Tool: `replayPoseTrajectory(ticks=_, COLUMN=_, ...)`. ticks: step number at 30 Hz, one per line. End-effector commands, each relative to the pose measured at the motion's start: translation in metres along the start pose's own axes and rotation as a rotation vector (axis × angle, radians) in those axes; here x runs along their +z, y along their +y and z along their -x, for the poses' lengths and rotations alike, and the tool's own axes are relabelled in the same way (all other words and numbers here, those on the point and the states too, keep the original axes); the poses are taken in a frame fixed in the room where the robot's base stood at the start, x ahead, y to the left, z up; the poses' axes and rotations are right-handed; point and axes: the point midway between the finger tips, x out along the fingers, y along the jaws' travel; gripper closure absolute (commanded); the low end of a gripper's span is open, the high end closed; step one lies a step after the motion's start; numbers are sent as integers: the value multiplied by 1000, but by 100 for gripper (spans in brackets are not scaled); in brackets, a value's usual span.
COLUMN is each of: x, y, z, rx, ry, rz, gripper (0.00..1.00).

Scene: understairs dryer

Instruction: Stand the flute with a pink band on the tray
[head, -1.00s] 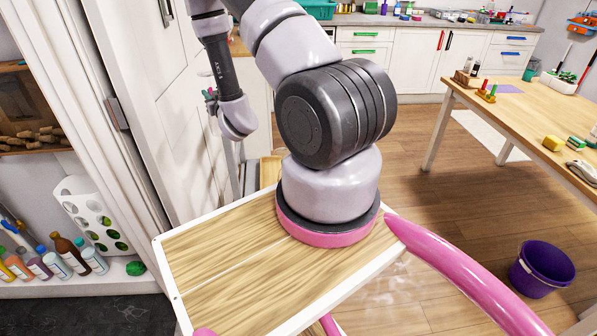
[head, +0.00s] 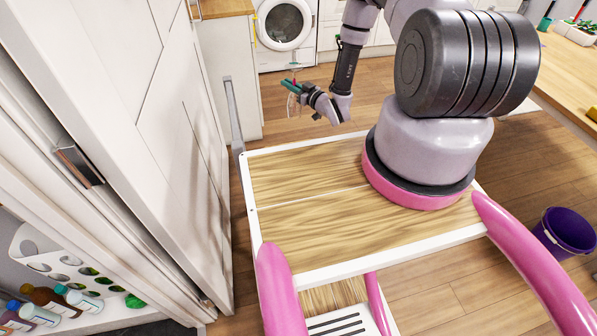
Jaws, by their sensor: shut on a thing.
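My gripper (head: 296,89) is ahead of me, low in front of the white washing machine, with teal fingers. It is shut on a small, thin, pale see-through thing (head: 293,106), which looks like the flute. A reddish bit shows just above the fingers, perhaps its pink band. The thing is too small for me to make out its shape or exact tilt. I cannot make out the tray in this view.
A front-loading washing machine (head: 284,24) stands at the back. A tall white door (head: 150,130) is close on the left, with a bottle shelf (head: 105,312) below left. A wooden table (head: 570,75) and a purple bucket (head: 565,232) are on the right. Floor between is clear.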

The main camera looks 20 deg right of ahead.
Motion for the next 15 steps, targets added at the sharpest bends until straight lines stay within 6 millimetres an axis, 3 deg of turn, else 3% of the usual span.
replayPoseTrajectory(ticks=1, x=23, y=-5, z=2, rx=-45, ry=-1, rz=-5, gripper=100)
replayPoseTrajectory(ticks=6, x=74, y=-28, z=10, rx=-197, ry=0, rz=-4, gripper=100)
replayPoseTrajectory(ticks=15, x=117, y=-45, z=23, rx=-302, ry=0, rz=-1, gripper=100)
